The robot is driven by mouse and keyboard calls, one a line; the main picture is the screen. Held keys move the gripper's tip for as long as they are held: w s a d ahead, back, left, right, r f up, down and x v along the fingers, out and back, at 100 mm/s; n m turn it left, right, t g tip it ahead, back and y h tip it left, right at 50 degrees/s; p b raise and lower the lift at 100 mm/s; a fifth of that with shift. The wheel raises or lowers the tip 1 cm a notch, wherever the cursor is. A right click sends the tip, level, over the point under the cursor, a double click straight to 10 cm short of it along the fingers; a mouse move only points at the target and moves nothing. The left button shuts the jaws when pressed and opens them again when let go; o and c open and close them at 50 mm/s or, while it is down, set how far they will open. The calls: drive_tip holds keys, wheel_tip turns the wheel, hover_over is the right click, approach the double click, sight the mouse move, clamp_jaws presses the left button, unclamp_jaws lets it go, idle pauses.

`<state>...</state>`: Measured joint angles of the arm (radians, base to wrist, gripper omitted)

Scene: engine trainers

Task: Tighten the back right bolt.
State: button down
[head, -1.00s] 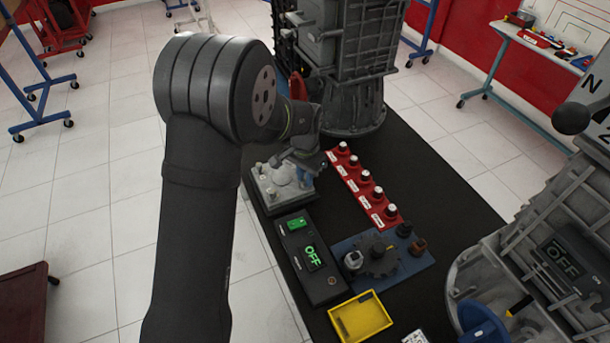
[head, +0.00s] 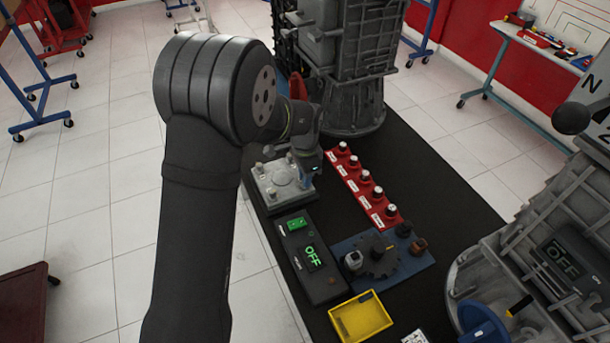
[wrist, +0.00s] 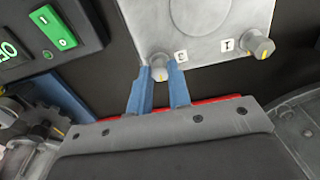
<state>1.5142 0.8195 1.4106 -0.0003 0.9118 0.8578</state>
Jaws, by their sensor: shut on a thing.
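A grey metal plate (head: 270,184) with bolts at its corners lies on the dark bench, partly behind my arm in the head view. In the wrist view, my gripper (wrist: 161,74), with two blue fingers, is shut on a bolt (wrist: 158,66) at one plate corner. This corner is on the side of the red strip and nearer the switch box. A second bolt (wrist: 259,45) with a yellow mark stands free at the adjacent corner. Small labels sit beside both bolts.
A switch box (head: 310,265) reading OFF stands in front of the plate. A red strip (head: 362,187) with several knobs lies to the right. A blue board with a gear (head: 380,255) and a yellow tray (head: 360,317) are nearer. A large engine (head: 350,70) stands behind.

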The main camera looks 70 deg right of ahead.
drive_tip(key=c, duration=1.3)
unclamp_jaws()
drive_tip(key=shift+c, duration=0.2)
wheel_tip(320, 180, up, 18)
drive_tip(key=shift+f, duration=0.25)
drive_tip(key=shift+f, duration=0.1)
wheel_tip(320, 180, down, 17)
drive_tip(key=shift+f, duration=0.15)
